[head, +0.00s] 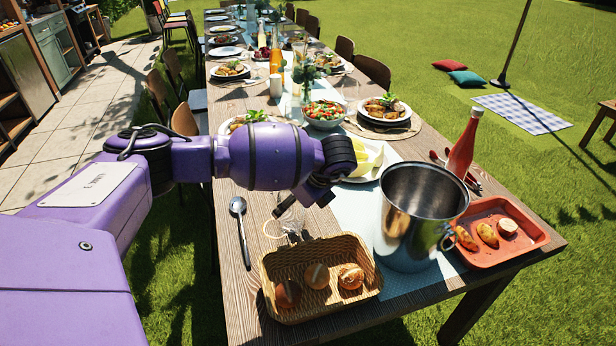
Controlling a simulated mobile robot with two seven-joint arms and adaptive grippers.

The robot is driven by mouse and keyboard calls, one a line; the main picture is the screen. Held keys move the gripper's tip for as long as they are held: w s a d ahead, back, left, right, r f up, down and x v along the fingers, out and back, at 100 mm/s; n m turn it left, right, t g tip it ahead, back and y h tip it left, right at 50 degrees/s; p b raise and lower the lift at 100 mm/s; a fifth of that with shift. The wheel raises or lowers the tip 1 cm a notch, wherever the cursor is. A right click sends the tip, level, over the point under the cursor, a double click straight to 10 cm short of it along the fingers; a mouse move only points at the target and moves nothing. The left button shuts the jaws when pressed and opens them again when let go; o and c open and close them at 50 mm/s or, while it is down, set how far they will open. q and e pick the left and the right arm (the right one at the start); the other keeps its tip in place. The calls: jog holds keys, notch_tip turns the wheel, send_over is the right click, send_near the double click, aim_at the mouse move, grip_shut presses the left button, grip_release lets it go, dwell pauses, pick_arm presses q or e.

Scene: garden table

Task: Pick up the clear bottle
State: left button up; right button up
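My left arm comes in from the left over the table, and its dark gripper (303,202) points down and left above the near part of the table. Two dark finger parts show, but whether they are open or closed on something is unclear. A faint see-through glass item (283,226) shows just below the fingers, behind the bread basket. I cannot tell if it is the clear bottle or if the gripper touches it. A clear glass vessel (296,106) stands farther back beside the salad bowl. My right gripper is out of view.
A wicker basket (335,248) with buns, a metal bucket (415,225), a red tray (490,255) with food and a red bottle (464,148) crowd the near end. A spoon (241,225) lies at the left. Bare wood (232,290) shows by the left edge.

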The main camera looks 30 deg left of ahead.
pick_arm(q)
grip_shut()
